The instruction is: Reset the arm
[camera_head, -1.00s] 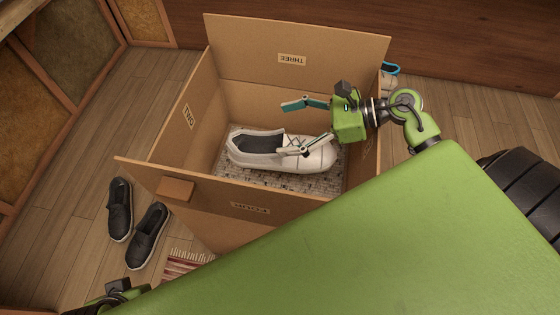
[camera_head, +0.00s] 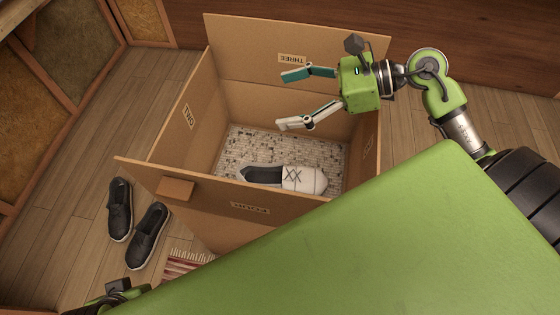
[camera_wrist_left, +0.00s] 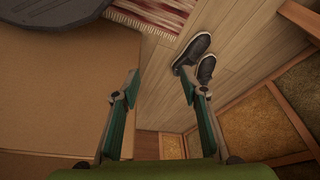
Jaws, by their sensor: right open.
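A white shoe with dark crossed laces (camera_head: 303,179) lies on the speckled floor of the open cardboard box (camera_head: 255,88), close to its near wall. My right gripper (camera_head: 290,100) is open and empty, with its fingers spread above the box toward its far right side, clear of the shoe. My left gripper (camera_wrist_left: 158,88) shows in the left wrist view with its two fingers apart and nothing between them. In the head view only a bit of my left arm shows at the bottom left edge.
A pair of dark shoes (camera_head: 120,208) stands on the wooden floor left of the box; it also shows in the left wrist view (camera_wrist_left: 194,50). A striped, fringed rug (camera_head: 185,264) lies near the box. A wooden wall stands behind the box, and framed insulation panels (camera_head: 35,125) stand at left.

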